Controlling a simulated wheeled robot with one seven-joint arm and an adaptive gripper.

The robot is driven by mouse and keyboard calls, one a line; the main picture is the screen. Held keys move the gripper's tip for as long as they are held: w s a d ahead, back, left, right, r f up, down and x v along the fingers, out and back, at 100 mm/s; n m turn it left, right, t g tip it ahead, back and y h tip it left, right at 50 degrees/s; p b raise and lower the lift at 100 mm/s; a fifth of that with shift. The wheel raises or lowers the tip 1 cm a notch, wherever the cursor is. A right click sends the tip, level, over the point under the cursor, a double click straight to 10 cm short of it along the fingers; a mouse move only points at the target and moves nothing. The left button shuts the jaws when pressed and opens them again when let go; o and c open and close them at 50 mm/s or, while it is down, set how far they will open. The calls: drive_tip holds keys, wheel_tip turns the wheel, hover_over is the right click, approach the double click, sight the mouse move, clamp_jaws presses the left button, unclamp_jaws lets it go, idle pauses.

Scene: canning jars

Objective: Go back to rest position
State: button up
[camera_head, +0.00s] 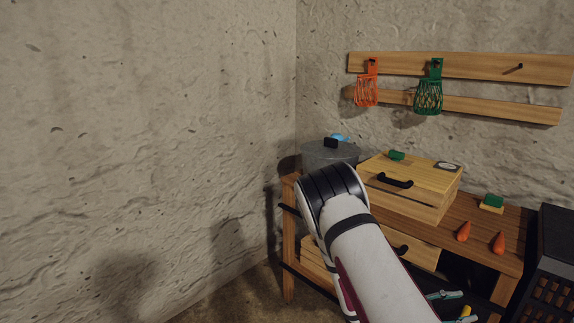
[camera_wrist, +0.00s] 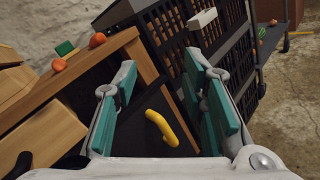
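My gripper (camera_wrist: 165,92) is open, its two teal-padded fingers wide apart in the wrist view. In the head view my white arm reaches down to the lower right, and my gripper (camera_head: 457,307) is at the bottom edge, in front of the wooden workbench (camera_head: 490,248). The rest of my gripper is cut off or hidden by the arm.
A wooden box (camera_head: 415,180) with a black handle and a grey pot (camera_head: 325,153) stand on the bench. A black crate (camera_head: 551,262) stands right. Walls enclose the back and left.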

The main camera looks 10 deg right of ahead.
drive_tip(key=s+a+r+m+g+y, duration=0.2)
drive_tip(key=s+a+r+m+y, duration=0.35)
drive_tip(key=r, duration=0.25)
drive_tip(key=s+a+r+m+g+y, duration=0.3)
drive_tip(key=s+a+r+m+y, duration=0.15)
drive_tip(key=s+r, duration=0.3)
drive_tip(key=s+a+r+m+t+y, duration=0.1)
drive_tip(key=s+a+r+t+y, duration=0.4)
drive_tip(key=a, duration=0.4)
drive_tip(key=s+a+r+m+t+y, duration=0.1)
drive_tip(key=s+a+r+t+y, duration=0.15)
drive_tip(key=s+a, duration=0.55)
wheel_tip(320, 180, up, 17)
drive_tip(key=t+p, duration=0.2)
drive_tip(key=p, duration=1.3)
drive_tip(key=shift+w+a+t, duration=0.3)
drive_tip(key=shift+w+t, duration=0.05)
drive_tip(key=shift+y, duration=0.25)
